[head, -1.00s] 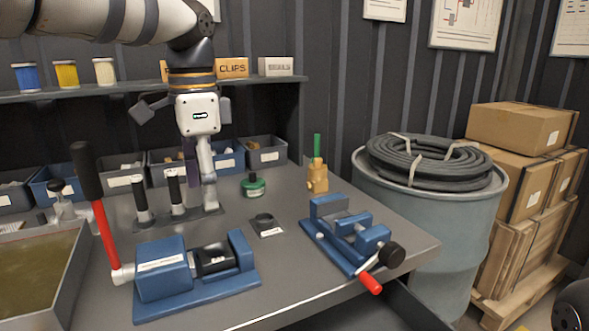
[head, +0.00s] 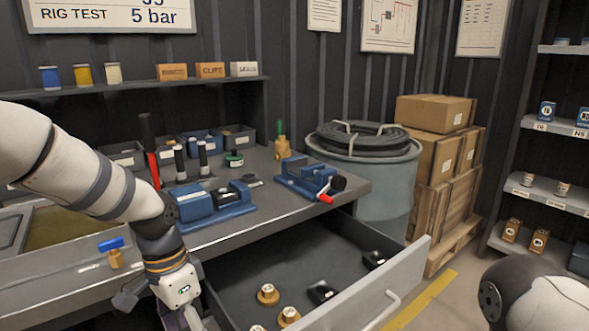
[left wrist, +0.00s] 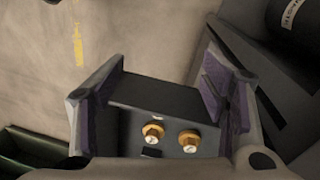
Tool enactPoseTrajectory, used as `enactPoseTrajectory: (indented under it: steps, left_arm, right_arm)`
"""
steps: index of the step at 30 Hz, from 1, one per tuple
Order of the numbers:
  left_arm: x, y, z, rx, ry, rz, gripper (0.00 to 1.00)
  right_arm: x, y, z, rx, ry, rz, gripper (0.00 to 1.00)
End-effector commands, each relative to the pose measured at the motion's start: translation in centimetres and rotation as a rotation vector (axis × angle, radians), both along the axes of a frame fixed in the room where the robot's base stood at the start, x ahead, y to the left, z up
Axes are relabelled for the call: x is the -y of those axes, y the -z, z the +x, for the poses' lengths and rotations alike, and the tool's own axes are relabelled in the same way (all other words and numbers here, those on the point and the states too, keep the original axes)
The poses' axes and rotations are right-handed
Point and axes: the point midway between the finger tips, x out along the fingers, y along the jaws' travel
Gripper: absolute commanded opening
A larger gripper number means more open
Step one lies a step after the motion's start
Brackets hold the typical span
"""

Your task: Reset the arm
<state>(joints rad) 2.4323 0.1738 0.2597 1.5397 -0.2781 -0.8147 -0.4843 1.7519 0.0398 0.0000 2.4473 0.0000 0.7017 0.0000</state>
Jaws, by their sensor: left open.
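My left arm comes in from the left in the head view, bent down in front of the bench. My left gripper (head: 183,318) is low at the picture's bottom edge, by the left side of the open drawer (head: 250,262). Its fingertips are cut off there. In the left wrist view the gripper (left wrist: 163,64) is open, its purple-padded fingers apart with nothing held. The drawer, with two brass fittings (left wrist: 153,132), lies beyond the fingers. Part of my right arm shows at the lower right of the head view; its gripper is out of view.
The drawer front (head: 372,290) juts out from the bench. It holds brass fittings (head: 268,294) and black parts (head: 322,292). A blue pump vise (head: 215,204) and a blue-handled brass valve (head: 113,256) sit on the bench. A barrel (head: 372,185) stands at right.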

Motion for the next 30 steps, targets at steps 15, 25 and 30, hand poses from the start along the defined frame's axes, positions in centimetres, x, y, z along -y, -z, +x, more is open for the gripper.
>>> enactPoseTrajectory:
  steps: [15,25,30]
  left_arm:
    - [-3.5,20.0,-35.4,-0.176,-0.7,0.18,0.66]
    - [-4.5,19.4,-37.5,-0.158,-0.746,0.215,0.66]
    - [-4.4,19.4,-37.4,-0.158,-0.744,0.215,0.66]
  right_arm:
    - [0.0,-0.1,-0.2,-0.004,0.0,0.0,0.4]
    - [0.0,-0.1,-0.2,-0.004,0.0,0.0,0.4]
    - [0.0,-0.1,-0.2,-0.005,0.0,0.0,0.4]
